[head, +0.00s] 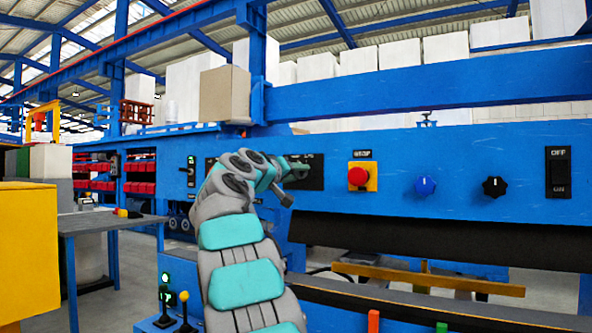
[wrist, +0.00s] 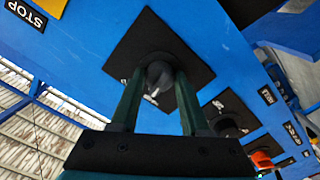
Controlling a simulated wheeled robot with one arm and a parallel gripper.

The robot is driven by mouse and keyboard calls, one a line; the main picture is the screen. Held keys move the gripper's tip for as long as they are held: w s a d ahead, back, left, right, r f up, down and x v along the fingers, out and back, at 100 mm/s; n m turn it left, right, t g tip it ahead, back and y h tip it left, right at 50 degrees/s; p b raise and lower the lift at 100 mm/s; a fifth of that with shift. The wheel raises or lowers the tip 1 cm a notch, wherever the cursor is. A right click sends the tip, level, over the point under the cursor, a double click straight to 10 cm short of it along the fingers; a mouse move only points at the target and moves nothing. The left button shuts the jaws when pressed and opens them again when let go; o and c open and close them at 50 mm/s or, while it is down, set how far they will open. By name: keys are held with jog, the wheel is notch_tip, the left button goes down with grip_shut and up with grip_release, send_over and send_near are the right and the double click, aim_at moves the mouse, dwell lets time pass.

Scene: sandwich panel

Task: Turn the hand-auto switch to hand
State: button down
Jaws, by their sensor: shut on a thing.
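The switch is a dark round knob (wrist: 160,74) on a black square plate (wrist: 150,42) in the wrist view. The white lettering on the plate is partly covered and I cannot read it. My gripper (wrist: 158,80) has one finger on each side of the knob and is shut on it. In the head view the plate (head: 315,174) shows behind my gripper (head: 297,169), on the blue panel left of the stop button. The knob itself is hidden there, so its pointing direction is hard to tell.
A red stop button (head: 358,177) on a yellow plate, a blue knob (head: 425,186), a black knob (head: 494,187) and an off-on rocker (head: 558,172) sit to the right. Another black plate with a knob (wrist: 229,127) shows in the wrist view. A grey table (head: 100,222) stands left.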

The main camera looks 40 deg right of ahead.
jog(key=shift+r+n+p, duration=0.15)
jog(key=shift+n+p, duration=0.55)
jog(key=shift+n, duration=0.8)
jog(key=shift+c, duration=2)
grip_release()
jog(key=b+v, duration=0.1)
jog(key=v, duration=0.6)
jog(key=shift+s+a, duration=0.15)
jog(key=shift+a, duration=0.2)
